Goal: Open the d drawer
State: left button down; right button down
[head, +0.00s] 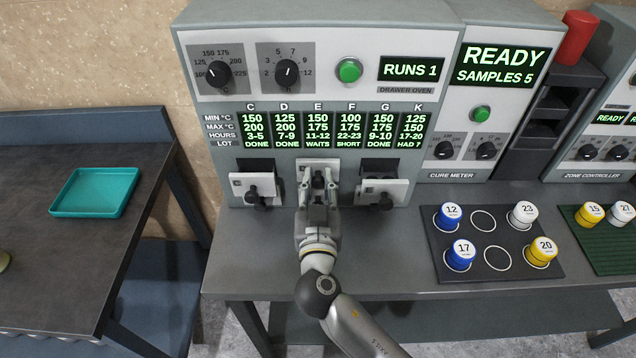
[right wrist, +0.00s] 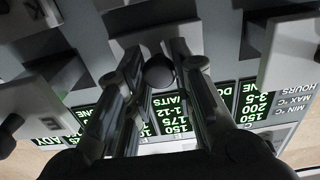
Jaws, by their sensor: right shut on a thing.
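The drawer oven (head: 300,115) stands on the bench, with columns C, D, E, F, G and K on its display. Three drawers sit in a row below: a left one (head: 238,191), a middle one (head: 318,172) and a right one (head: 401,190). The fingers partly hide that drawer's front. My left gripper is not in view.
The left and right drawers stand out from the oven, with dark openings behind their fronts, close on either side of my gripper. A dark tray (head: 475,272) with blue, white and yellow capped samples lies to the right. A teal tray (head: 95,211) is on the left table.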

jog(key=s+b, duration=0.1)
jog(key=s, duration=0.2)
jog(key=shift+s+f, duration=0.15)
jog(key=shift+s, duration=0.05)
jog(key=shift+s+r+b, duration=0.2)
jog(key=shift+s+b, duration=0.15)
jog(key=shift+s, duration=0.05)
jog(key=shift+w, duration=0.1)
jog(key=c, duration=1.2)
grip_release()
jog(key=s, duration=1.2)
